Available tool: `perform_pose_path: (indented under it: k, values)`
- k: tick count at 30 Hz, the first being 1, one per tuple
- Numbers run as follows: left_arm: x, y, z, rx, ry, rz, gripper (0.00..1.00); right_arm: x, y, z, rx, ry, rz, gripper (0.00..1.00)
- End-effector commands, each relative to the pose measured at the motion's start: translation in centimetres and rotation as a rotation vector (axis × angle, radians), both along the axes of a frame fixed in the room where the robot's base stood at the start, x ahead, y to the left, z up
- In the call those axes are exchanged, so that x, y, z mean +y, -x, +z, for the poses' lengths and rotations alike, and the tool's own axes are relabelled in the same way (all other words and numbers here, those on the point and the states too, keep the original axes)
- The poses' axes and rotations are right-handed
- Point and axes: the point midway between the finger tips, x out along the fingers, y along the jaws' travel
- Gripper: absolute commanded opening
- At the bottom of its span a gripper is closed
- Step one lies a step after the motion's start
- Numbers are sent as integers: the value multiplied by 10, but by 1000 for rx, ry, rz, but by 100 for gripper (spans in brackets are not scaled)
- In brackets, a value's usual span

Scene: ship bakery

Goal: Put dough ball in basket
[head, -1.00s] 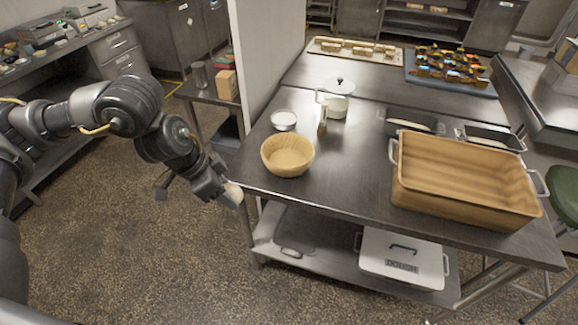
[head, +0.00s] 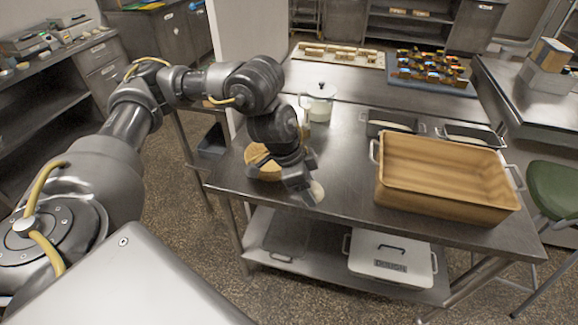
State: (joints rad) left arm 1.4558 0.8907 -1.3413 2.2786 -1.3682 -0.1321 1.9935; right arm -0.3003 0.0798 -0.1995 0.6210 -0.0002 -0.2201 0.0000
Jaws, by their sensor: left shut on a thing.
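My left gripper (head: 305,192) is over the front part of the metal table, shut on a pale dough ball (head: 317,190). Only part of the dough ball shows past the fingers. The round wicker basket (head: 252,158) stands on the table just left of and behind the gripper. My left wrist hides most of the basket, and its inside is only partly visible. The dough ball is outside the basket, to its right and nearer the front edge. My right gripper is not in view.
A large wooden-looking bin with handles (head: 440,190) stands right of the gripper. A white lidded pot (head: 319,104) and two dark loaf tins (head: 390,124) are behind. A box marked DOUGH (head: 390,262) sits on the lower shelf. Bare tabletop (head: 345,165) lies between gripper and bin.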

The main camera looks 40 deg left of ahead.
Motion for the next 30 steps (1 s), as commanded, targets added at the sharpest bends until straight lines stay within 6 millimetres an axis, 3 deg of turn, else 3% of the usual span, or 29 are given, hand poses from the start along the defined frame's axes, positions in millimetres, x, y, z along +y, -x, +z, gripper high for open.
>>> perform_pose_path:
  k: [3, 9, 12, 20, 30]
  values:
    - [35, -16, -13, 2, -2, 52, 30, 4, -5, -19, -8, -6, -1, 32]
    - [105, -36, -19, 3, -1, 118, 30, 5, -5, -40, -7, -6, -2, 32]
    - [126, -38, -18, 3, 1, 134, 30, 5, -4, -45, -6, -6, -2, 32]
    - [140, -43, -18, 3, 3, 139, 30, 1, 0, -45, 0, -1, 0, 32]
    - [191, -97, -52, 5, 6, 144, 30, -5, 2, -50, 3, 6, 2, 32]
